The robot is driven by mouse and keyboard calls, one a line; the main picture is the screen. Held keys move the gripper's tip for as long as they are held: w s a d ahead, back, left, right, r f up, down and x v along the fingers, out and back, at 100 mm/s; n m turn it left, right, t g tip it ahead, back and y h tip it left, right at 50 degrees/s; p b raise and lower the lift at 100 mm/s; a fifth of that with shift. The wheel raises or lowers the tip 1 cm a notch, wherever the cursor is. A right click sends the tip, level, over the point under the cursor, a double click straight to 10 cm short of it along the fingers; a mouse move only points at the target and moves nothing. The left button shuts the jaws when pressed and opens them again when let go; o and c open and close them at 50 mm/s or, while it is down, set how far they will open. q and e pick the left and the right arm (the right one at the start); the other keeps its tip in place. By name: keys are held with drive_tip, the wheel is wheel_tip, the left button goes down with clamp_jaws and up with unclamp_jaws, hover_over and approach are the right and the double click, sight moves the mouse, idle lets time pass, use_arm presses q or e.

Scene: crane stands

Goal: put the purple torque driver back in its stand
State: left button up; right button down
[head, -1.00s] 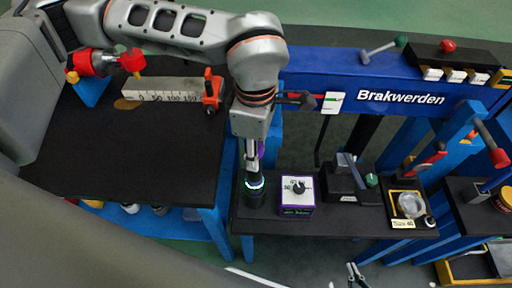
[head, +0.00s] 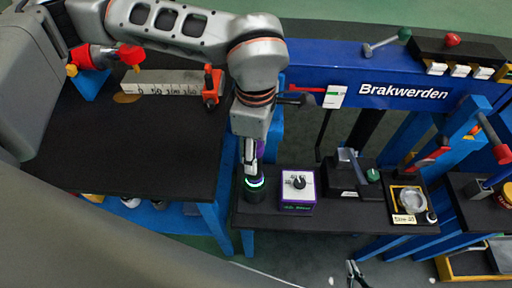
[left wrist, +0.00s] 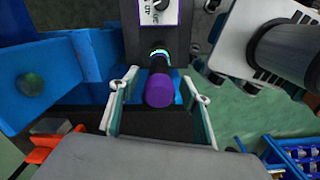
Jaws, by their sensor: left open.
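The purple torque driver (left wrist: 160,91) stands upright between the spread fingers of my left gripper (left wrist: 161,112), which is open around it. Its lower end meets the black round stand (head: 254,186) with a green glowing ring. How deep it sits in the stand is hidden. In the head view only a sliver of purple shows, and my left gripper (head: 250,152) is seen from above, partly covered by its arm. My right gripper (head: 354,271) is at the bottom edge, small and away from the stand; its opening is unclear.
A white-faced box with a dial and purple edges (head: 297,190) stands right of the stand on the dark shelf (head: 330,222). A black fixture (head: 350,178) and a yellow tray (head: 408,200) are further right. A dark table (head: 130,160) lies left.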

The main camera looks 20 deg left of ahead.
use_arm(q)
drive_tip(key=shift+r, duration=0.1)
drive_tip(key=shift+r+p, duration=1.35)
drive_tip(key=shift+r, duration=1.1)
use_arm(e)
drive_tip(key=shift+w+r, duration=0.35)
drive_tip(key=shift+r, duration=0.35)
drive_tip(key=shift+w+r, duration=0.3)
drive_tip(key=shift+r, duration=0.4)
drive_tip(key=shift+w+r, duration=0.35)
drive_tip(key=shift+r, duration=0.35)
drive_tip(key=shift+t, duration=0.3)
use_arm(q)
wheel_tip(320, 180, up, 12)
use_arm(e)
drive_tip(key=shift+s, duration=0.1)
